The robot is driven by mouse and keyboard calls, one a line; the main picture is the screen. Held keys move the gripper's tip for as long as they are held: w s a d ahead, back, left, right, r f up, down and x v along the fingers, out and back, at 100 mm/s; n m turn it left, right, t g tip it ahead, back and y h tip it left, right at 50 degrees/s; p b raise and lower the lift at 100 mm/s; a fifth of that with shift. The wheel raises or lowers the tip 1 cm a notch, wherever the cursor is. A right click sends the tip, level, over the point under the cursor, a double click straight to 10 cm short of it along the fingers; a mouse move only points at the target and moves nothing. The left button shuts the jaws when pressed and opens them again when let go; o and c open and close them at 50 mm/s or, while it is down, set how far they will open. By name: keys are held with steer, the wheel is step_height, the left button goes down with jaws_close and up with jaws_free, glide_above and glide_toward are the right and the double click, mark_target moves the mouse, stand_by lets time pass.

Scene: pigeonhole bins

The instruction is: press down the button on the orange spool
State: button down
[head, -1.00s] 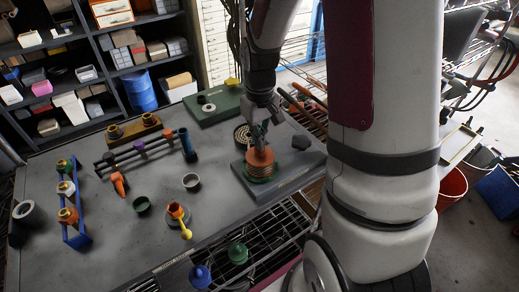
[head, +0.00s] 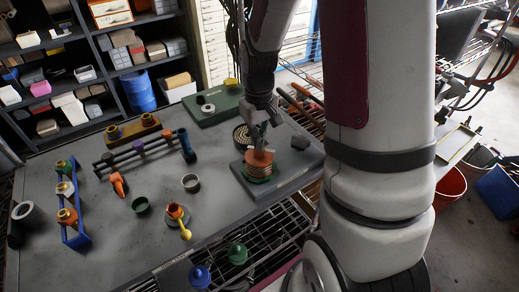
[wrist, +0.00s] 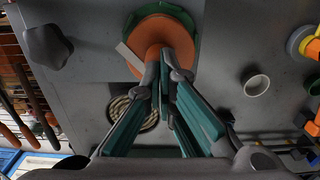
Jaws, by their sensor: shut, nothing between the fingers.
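The orange spool (head: 260,157) stands upright on a grey block, with stacked pale and orange rings and a green flange at its base. My gripper (head: 258,146) points down over the top of the spool, its fingers shut and empty. In the wrist view the spool's orange disc (wrist: 152,30) lies inside the green rim, and the fingertips (wrist: 172,62) overlap its near part.
The grey block (head: 294,174) has a dark knob (head: 300,142) on its right. A round dish (head: 241,137) sits just behind the spool. A small grey cup (head: 190,182) and a green cup (head: 141,205) stand to the left. Bare table lies between them and the block.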

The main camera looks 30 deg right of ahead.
step_height(320, 180, up, 5)
steer(key=shift+s+r+p, duration=0.1)
steer(key=shift+p, duration=0.9)
step_height(320, 180, up, 12)
steer(key=s+a+r+t+b, duration=0.1)
steer(key=s+a+r+t, duration=0.1)
steer(key=s+a, duration=0.3)
steer(key=s+a+r+t+b, duration=0.2)
steer(key=s+a, duration=0.4)
steer(key=s, duration=0.4)
steer(key=shift+s+a+r+t, duration=0.15)
steer(key=shift+s+r+t, duration=0.05)
steer(key=shift+r+t, duration=0.55)
